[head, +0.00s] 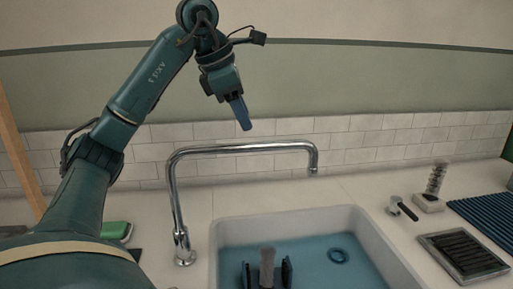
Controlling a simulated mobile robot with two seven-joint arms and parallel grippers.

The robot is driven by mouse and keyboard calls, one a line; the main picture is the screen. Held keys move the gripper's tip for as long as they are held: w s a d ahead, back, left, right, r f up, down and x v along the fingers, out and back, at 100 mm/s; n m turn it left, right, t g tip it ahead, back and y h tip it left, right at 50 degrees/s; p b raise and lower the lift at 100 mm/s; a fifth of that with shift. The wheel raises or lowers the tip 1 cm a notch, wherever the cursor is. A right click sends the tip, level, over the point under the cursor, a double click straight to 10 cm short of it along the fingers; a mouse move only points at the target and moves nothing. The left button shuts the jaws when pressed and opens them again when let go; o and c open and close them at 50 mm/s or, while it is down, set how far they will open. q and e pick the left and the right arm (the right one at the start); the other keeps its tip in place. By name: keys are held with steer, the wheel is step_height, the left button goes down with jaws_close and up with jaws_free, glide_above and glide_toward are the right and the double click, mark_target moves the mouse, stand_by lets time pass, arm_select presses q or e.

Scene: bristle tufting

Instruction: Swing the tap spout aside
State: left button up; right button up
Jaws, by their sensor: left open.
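The chrome tap (178,205) stands at the left rear of the sink. Its long spout (240,148) runs to the right, nearly level, and its short downturned end (313,165) is above the sink's back right part. My left gripper (243,122) is open, with blue fingers pointing down. In the picture it is just above the middle of the spout, with a small gap between them. Its fingers overlap from this angle, and how far it is from the spout in depth is hard to tell. My right gripper is not in view.
The white sink (372,222) has a blue basin holding a dark upright fixture with a grey cylinder (267,266). A green sponge-like block (117,231) lies left. A black-handled tool (402,207), a brush on a base (434,187), a dark tray (462,255) and a blue ribbed mat (488,217) lie right.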

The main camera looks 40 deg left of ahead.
mark_target(255, 143)
arm_select(q)
steer(key=x, duration=0.7)
steer(key=shift+w+f+b, duration=0.15)
steer(key=shift+b, duration=0.25)
steer(key=shift+c, duration=0.3)
jaws_close()
